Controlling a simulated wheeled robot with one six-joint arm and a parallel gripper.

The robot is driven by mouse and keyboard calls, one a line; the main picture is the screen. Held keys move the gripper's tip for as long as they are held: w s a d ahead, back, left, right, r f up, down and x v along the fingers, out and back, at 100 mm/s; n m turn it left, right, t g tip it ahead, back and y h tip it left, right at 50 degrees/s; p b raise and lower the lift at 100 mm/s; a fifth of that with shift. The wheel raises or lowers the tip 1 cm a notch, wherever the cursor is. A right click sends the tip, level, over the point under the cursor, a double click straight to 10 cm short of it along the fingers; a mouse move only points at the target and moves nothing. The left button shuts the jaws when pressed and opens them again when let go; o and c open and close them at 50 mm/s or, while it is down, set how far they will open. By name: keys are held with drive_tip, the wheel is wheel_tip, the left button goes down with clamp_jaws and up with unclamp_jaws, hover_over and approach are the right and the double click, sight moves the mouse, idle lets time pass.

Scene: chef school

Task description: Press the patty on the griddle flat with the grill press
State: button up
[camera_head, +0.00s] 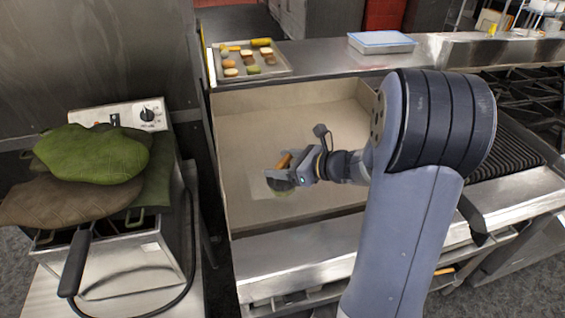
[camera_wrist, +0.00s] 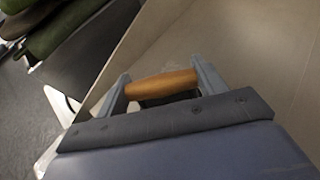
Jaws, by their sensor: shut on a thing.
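My gripper (camera_head: 283,172) is shut on the grill press (camera_head: 284,161) by its orange-brown wooden handle, over the left part of the griddle (camera_head: 330,120). In the wrist view the handle (camera_wrist: 162,85) lies between the two grey fingers of my gripper (camera_wrist: 160,88). A dark part of the press shows just under the handle; the rest of its plate is largely hidden. In the head view a dark shape shows beneath my gripper, and I cannot tell whether the press touches the griddle. I cannot make out the patty in either view.
A tray (camera_head: 283,72) of small food pieces and a lidded container (camera_head: 381,42) stand on the back ledge. At the left is a fryer (camera_head: 150,250) with green and brown mitts (camera_head: 95,155) on top. A ridged grill (camera_head: 505,145) is at the right.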

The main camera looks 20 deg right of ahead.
drive_tip(key=shift+w+r+p, duration=0.1)
drive_tip(key=shift+r+p, duration=2.8)
drive_tip(key=shift+r, duration=1.2)
drive_tip(key=shift+f, duration=0.1)
